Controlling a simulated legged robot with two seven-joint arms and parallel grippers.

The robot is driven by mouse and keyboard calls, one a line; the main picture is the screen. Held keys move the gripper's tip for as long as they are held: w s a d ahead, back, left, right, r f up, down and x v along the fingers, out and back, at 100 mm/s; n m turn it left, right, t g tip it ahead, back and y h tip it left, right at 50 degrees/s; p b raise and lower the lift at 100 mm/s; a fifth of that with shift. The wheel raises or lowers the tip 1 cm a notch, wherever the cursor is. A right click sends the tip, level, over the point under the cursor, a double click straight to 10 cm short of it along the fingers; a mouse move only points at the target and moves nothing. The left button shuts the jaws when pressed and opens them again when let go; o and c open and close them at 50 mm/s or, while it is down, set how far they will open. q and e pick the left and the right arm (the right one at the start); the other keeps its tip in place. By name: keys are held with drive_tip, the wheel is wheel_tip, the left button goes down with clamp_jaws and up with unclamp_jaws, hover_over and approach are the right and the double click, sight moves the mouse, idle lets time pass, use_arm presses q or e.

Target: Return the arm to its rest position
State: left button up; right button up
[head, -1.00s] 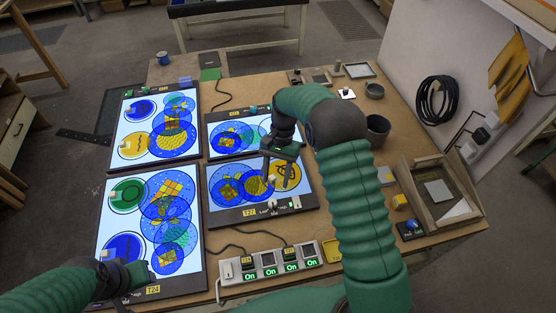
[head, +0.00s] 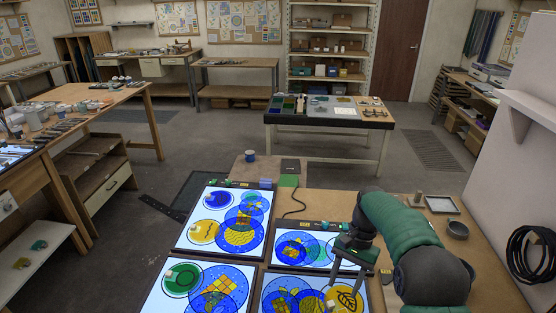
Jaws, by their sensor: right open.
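My right arm (head: 415,245) comes in from the lower right, its green sleeve bent at a dark elbow. Its dark gripper (head: 350,263) is open, with nothing seen between the fingers. It hangs over the right part of the upper right lit panel (head: 292,248) and hides some of it. I cannot tell its exact height above the panel. My left gripper is out of view. The lit panels carry blue, yellow and green round glass pieces, including a yellow leaf disc (head: 345,299) on the lower right panel.
The upper left panel (head: 188,235) and lower left panel (head: 160,300) lie to the left. A blue cup (head: 250,156) stands at the bench's back edge. Another table (head: 330,126) stands behind.

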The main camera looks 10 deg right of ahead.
drive_tip(key=s+a+f+n+t+h, duration=0.1)
drive_tip(key=s+n, duration=0.3)
drive_tip(key=s, duration=0.5)
drive_tip(key=s+a+f+n+t+h, duration=0.1)
drive_tip(key=s+a+f+n+t, duration=0.1)
drive_tip(key=s, duration=0.7)
drive_tip(key=shift+a+f+n+t+h+b, duration=0.2)
drive_tip(key=shift+a+n+t+h+b, duration=0.25)
drive_tip(key=shift+a+n+t, duration=0.6)
